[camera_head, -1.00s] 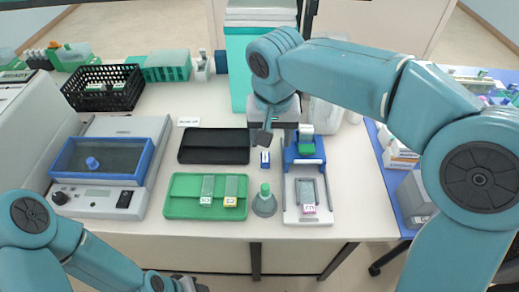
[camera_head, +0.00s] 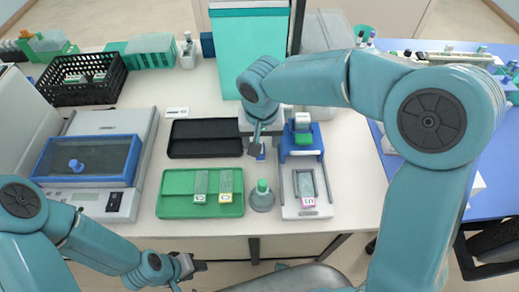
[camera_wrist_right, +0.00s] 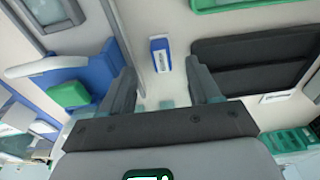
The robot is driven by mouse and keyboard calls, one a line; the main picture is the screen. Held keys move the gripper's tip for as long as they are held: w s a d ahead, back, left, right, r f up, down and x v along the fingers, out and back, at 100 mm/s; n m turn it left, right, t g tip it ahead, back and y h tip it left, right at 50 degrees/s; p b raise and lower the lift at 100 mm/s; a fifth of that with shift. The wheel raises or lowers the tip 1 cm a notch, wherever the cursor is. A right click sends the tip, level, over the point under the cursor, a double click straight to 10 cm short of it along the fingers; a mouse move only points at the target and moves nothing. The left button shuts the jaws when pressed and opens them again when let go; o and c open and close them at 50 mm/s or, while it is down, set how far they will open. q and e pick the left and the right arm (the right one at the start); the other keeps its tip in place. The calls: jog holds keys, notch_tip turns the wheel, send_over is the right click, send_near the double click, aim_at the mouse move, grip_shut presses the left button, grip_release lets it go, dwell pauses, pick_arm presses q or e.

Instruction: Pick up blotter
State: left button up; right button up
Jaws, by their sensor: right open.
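A small upright-looking block, blue with a white label, which I take for the blotter (camera_wrist_right: 160,54), lies on the white table between the black tray and the blue stand. In the head view the blotter (camera_head: 261,152) is partly hidden by my right gripper (camera_head: 256,146). In the right wrist view, my right gripper (camera_wrist_right: 165,75) is open with its fingers to either side of the blotter's line. The blotter appears beyond the fingertips, apart from them. My left gripper (camera_head: 192,267) is low in front of the table edge, far from the blotter; its jaws are unclear.
A black tray (camera_head: 205,153) is left of the blotter; a blue stand (camera_head: 318,145) with a green block is close on its right. Nearer are a green tray (camera_head: 165,208) with two slides and a grey cone with green top (camera_head: 262,198). A teal box stands behind.

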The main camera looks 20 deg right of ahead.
aim_at(262, 158)
jog(key=f, duration=0.2)
jog(key=w+f+p, duration=0.1)
jog(key=f, duration=0.2)
jog(key=shift+w+d+f, duration=0.1)
jog(key=shift+f, duration=0.2)
jog(key=c, duration=1)
